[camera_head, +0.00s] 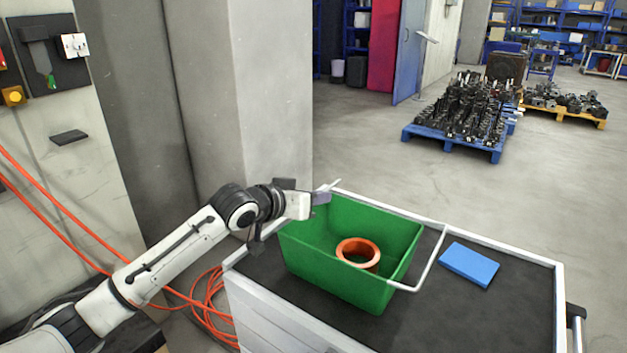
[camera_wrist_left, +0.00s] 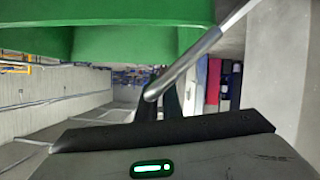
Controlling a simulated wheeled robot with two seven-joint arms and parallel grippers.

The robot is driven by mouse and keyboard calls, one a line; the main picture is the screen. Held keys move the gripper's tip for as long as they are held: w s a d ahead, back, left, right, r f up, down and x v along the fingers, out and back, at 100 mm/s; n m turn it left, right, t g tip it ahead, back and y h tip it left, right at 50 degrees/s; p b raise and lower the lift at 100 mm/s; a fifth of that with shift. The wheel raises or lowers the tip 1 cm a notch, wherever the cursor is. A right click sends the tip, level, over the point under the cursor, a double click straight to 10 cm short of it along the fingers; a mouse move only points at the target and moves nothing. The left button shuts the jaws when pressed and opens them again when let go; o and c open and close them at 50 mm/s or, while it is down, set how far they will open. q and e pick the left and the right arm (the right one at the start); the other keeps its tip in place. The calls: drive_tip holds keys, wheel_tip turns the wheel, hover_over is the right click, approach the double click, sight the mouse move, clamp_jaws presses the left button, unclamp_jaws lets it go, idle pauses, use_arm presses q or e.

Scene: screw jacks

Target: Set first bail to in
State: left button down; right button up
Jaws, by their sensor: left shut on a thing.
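A green crate (camera_head: 335,270) stands on the dark cart top, and its wall also fills the top of the left wrist view (camera_wrist_left: 120,45). One thin white bail (camera_head: 431,258) sticks out past the crate's right side. My left gripper (camera_head: 322,197) is at the crate's far left corner, shut on another bail, a grey bar (camera_wrist_left: 195,65) in the left wrist view. The gripper hides much of that bail in the head view. I cannot tell which bail is the first. My right gripper is out of view.
An orange ring (camera_head: 358,252) lies in the crate. A blue block (camera_head: 469,264) lies on the cart top (camera_head: 480,320) to the right. A grey pillar and wall stand behind my left arm. Orange cables hang at the left. Loaded pallets (camera_head: 455,143) stand far back.

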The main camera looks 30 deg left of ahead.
use_arm(q)
drive_tip(key=shift+d+f+m+y, duration=0.35)
drive_tip(key=shift+f+m+y, duration=0.2)
drive_tip(key=shift+m+y, duration=0.3)
drive_tip(key=shift+d+f+m+y, duration=0.35)
drive_tip(key=shift+f+m+y, duration=0.25)
drive_tip(key=shift+m, duration=0.45)
drive_tip(key=c, duration=1.9)
unclamp_jaws()
drive_tip(key=shift+s, duration=0.1)
drive_tip(key=v, duration=1)
drive_tip(key=shift+s, duration=0.15)
drive_tip(key=shift+s+f, duration=0.1)
